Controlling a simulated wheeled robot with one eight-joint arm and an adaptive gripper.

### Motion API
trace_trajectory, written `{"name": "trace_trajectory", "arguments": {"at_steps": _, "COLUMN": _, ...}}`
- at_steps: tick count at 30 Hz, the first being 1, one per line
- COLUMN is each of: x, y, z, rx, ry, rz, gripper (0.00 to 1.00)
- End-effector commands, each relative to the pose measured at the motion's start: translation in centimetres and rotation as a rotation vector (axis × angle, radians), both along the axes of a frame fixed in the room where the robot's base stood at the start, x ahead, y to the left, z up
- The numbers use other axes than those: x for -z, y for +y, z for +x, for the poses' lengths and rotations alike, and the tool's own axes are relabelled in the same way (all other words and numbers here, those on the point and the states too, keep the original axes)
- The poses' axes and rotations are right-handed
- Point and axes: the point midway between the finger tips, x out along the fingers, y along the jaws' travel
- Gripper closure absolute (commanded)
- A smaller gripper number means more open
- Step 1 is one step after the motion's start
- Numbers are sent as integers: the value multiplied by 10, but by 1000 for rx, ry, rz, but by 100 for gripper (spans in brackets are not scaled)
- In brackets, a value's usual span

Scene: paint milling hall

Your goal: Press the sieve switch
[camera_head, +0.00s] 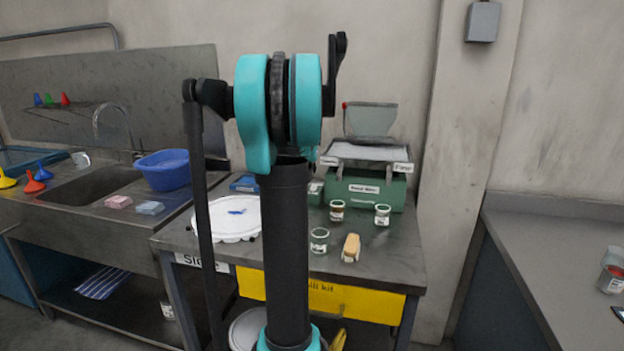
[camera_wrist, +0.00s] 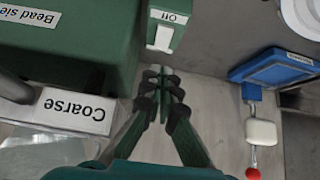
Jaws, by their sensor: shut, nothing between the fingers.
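The sieve switch is a small green box (camera_wrist: 168,30) with an "Off" label and a pale front piece, at the top centre of the wrist view. It stands beside the green bead sieve (camera_wrist: 85,50). In the head view the sieve (camera_head: 370,192) sits at the back of the table, and a small green box (camera_head: 316,191) at its left is partly hidden by my arm. My gripper (camera_wrist: 161,72) is shut and empty. Its fingertips appear just below the switch in the wrist view; I cannot tell whether they touch it. My arm hides the gripper in the head view.
A blue box (camera_wrist: 275,67) with a white piece and red ball lies right of my gripper. Jars (camera_head: 337,211) and a wooden-backed brush (camera_head: 351,247) stand on the table (camera_head: 385,262). A white round lid (camera_head: 225,217) is at left. A "Coarse" outlet (camera_wrist: 75,110) flanks my gripper's left.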

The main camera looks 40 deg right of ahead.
Motion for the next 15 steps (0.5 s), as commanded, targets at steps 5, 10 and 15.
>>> {"name": "trace_trajectory", "arguments": {"at_steps": 5, "x": -20, "y": 23, "z": -19, "rx": -1, "ry": 0, "rz": 0, "gripper": 100}}
{"name": "trace_trajectory", "arguments": {"at_steps": 10, "x": -37, "y": 39, "z": -33, "rx": -1, "ry": 1, "rz": 0, "gripper": 100}}
{"name": "trace_trajectory", "arguments": {"at_steps": 15, "x": -47, "y": 49, "z": -42, "rx": 0, "ry": 0, "rz": 0, "gripper": 100}}
